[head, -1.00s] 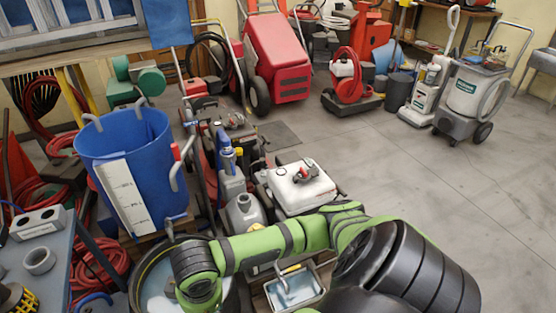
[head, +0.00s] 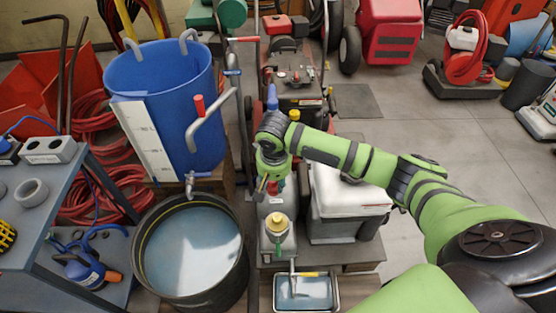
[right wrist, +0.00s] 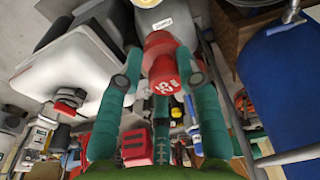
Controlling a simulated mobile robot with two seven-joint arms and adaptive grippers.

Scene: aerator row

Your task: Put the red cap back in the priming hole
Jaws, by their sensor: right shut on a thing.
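A grey body (right wrist: 168,20) with a small label lies just beyond the cap. Only a bit of red shows beside the fingers there. I cannot make out the priming hole in either view. My left gripper is not in view.
A white-topped grey box (head: 348,200) stands right of the gripper. A blue barrel (head: 170,110) and a black tub of water (head: 192,250) stand left. A small tray (head: 305,293) lies in front. Bare floor (head: 440,135) opens at the right.

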